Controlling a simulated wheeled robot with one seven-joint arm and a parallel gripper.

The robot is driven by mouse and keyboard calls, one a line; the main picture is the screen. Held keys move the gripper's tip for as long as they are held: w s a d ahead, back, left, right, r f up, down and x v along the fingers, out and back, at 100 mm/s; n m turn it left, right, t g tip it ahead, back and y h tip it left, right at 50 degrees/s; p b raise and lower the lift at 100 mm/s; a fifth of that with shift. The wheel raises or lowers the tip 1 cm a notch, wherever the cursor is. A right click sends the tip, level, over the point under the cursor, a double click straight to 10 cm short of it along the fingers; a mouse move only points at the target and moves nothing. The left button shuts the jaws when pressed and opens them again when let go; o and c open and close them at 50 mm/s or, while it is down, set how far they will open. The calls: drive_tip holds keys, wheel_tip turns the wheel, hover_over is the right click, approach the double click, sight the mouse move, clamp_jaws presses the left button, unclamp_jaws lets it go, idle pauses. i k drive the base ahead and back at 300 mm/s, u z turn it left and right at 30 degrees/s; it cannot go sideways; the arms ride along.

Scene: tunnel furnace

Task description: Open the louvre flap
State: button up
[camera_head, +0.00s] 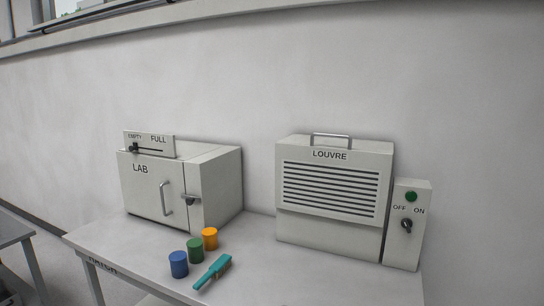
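The louvre unit (335,230) is a pale grey box on the right part of the table, marked LOUVRE near its top. Its slatted louvre panel (330,190) has dark horizontal slots and covers most of the front face. A metal bar handle (332,136) stands at the top edge of the unit. The panel looks closed, flush against the front. My gripper is not in view.
The table (260,270) also holds a LAB box (145,185) with a door handle, blue (179,265), green (195,251) and orange (210,239) cylinders, and a teal brush (213,272). A switch box (405,245) adjoins the louvre unit's right side. The table front before the louvre is clear.

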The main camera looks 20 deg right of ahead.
sight(349, 185)
drive_tip(key=u, duration=0.5)
drive_tip(key=i, duration=1.1)
drive_tip(key=z, duration=0.5)
